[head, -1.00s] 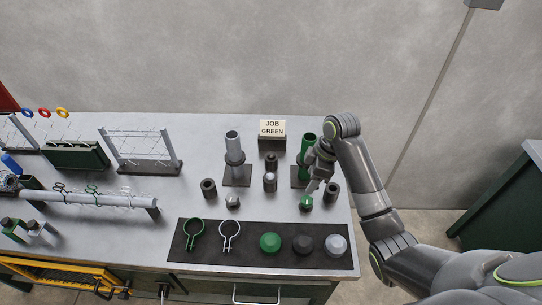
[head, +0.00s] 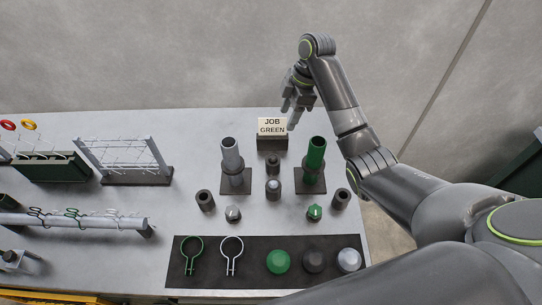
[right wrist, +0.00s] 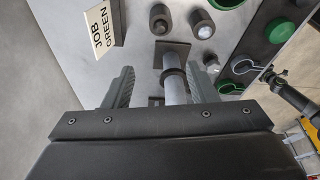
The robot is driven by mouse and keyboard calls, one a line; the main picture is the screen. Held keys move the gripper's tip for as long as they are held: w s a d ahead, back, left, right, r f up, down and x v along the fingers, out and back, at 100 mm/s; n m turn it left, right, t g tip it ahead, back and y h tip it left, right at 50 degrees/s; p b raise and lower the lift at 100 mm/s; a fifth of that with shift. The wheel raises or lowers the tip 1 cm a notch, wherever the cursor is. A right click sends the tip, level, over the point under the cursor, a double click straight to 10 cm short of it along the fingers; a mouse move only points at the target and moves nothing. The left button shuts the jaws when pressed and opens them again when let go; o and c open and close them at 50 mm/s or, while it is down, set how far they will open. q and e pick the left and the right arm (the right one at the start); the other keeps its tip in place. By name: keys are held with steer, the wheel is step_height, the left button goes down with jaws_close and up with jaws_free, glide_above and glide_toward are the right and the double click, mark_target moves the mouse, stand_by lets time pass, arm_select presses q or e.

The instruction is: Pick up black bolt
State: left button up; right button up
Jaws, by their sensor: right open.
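No piece is clearly marked as the black bolt. A dark, rounded, faceted piece (head: 313,260) lies on the black mat between a green piece (head: 278,261) and a silver one (head: 348,260). A small dark cylinder (head: 273,165) stands in front of the job sign. My right gripper (head: 291,112) is raised near the sign at the back, well away from the mat. In the right wrist view its fingers (right wrist: 160,92) are apart, with nothing held; a grey post (right wrist: 174,82) shows beyond them. My left gripper is out of view.
A grey post (head: 232,160) and a green post (head: 315,160) stand upright on square bases. The JOB GREEN sign (head: 272,127) stands behind them. Dark sleeves (head: 205,200) and small knobs (head: 314,212) stand in front. A wire rack (head: 125,160) is at left.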

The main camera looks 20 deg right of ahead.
step_height(320, 180, down, 3)
steer(key=b, duration=0.8)
glide_toward(273, 157)
steer(key=x, duration=0.2)
steer(key=shift+a+f+b, duration=0.2)
steer(key=shift+a+b, duration=0.1)
steer(key=shift+a, duration=0.05)
steer(key=shift+a+f+p, duration=0.15)
steer(key=shift+f+p, duration=0.3)
steer(key=shift+f, duration=0.15)
steer(key=p+x, duration=0.1)
steer(key=x, duration=0.2)
steer(key=shift+f, duration=0.6)
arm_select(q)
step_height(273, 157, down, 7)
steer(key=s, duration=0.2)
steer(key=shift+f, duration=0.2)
arm_select(e)
steer(key=shift+c, duration=0.4)
steer(key=c, duration=1)
